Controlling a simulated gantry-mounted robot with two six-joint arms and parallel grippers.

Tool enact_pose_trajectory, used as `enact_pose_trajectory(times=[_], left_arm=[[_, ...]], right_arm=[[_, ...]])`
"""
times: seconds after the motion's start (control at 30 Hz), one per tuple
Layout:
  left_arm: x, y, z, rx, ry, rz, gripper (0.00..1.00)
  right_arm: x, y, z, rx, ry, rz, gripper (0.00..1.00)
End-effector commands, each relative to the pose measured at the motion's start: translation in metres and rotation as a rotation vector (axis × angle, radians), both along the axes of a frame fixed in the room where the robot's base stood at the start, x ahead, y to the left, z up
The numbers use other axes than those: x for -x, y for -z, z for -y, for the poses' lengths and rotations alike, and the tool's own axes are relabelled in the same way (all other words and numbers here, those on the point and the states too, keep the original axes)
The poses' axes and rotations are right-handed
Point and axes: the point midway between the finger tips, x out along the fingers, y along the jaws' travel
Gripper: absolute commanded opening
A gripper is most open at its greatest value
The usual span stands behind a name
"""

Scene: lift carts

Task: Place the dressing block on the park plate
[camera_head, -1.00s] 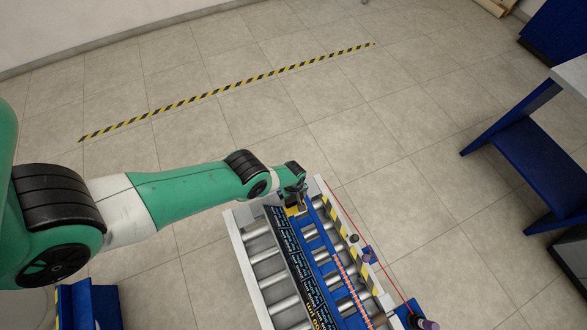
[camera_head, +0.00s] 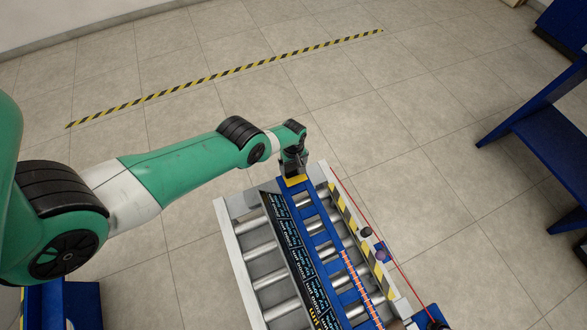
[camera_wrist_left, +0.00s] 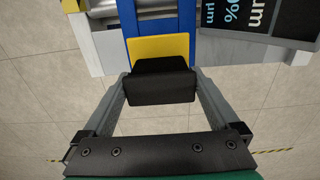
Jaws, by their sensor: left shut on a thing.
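My left gripper (camera_head: 294,170) is at the far end of the roller conveyor, beside the yellow plate (camera_head: 295,181), which I take as the park plate. In the left wrist view, the gripper's two grey fingers (camera_wrist_left: 160,88) are shut on a black block (camera_wrist_left: 160,82), which I take as the dressing block. The block overlaps the lower edge of the yellow plate (camera_wrist_left: 158,46) in that view. I cannot tell whether it touches the plate. In the head view the block is hard to separate from the dark gripper. My right gripper is not in view.
A blue rail (camera_head: 322,243) runs along the rollers. A dark printed panel (camera_head: 293,262) leans beside it. A yellow-black striped edge (camera_head: 360,240), small knobs (camera_head: 366,232) and a red line lie on the right. Blue furniture (camera_head: 540,125) stands far right; the floor beyond is clear.

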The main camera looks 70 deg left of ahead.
Motion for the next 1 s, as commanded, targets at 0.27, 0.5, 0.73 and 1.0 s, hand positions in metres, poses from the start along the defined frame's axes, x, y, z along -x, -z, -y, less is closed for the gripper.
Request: enact_pose_trajectory(times=[0.27,0.5,0.73,1.0], left_arm=[[0.000,0.017,0.000,0.000,0.000,0.000,0.03],[0.000,0.022,0.001,0.001,0.000,-0.001,0.98],[0.000,0.021,0.001,0.001,0.000,-0.002,1.00],[0.000,-0.001,0.001,0.001,0.000,-0.001,1.00]], right_arm=[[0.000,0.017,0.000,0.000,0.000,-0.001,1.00],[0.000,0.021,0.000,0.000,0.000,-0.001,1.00],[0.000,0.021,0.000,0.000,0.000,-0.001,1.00],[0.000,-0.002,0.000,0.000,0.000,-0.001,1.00]])
